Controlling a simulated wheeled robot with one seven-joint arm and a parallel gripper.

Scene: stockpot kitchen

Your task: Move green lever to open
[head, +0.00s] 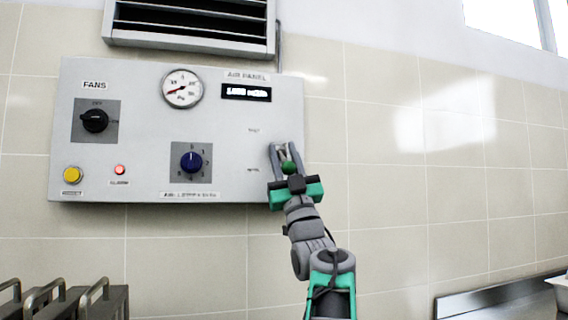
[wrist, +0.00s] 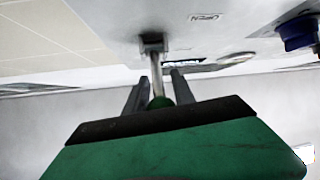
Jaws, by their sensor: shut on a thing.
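The green lever's round green knob (head: 288,167) shows at the lower right of the grey wall panel (head: 140,150) in the head view. In the wrist view its green knob (wrist: 160,102) sits at the end of a metal rod (wrist: 154,68) that comes out of a dark square base on the panel. My gripper (head: 286,150) is at the lever, with its two fingers on either side of the knob and rod. It is shut on the lever; the knob is partly hidden by my gripper body.
The panel also carries a black fans knob (head: 95,120), a gauge (head: 182,88), a small display (head: 246,92), a blue knob (head: 191,162), a yellow button (head: 72,175) and a red light (head: 120,169). A vent (head: 190,22) is above. The tiled wall to the right is clear.

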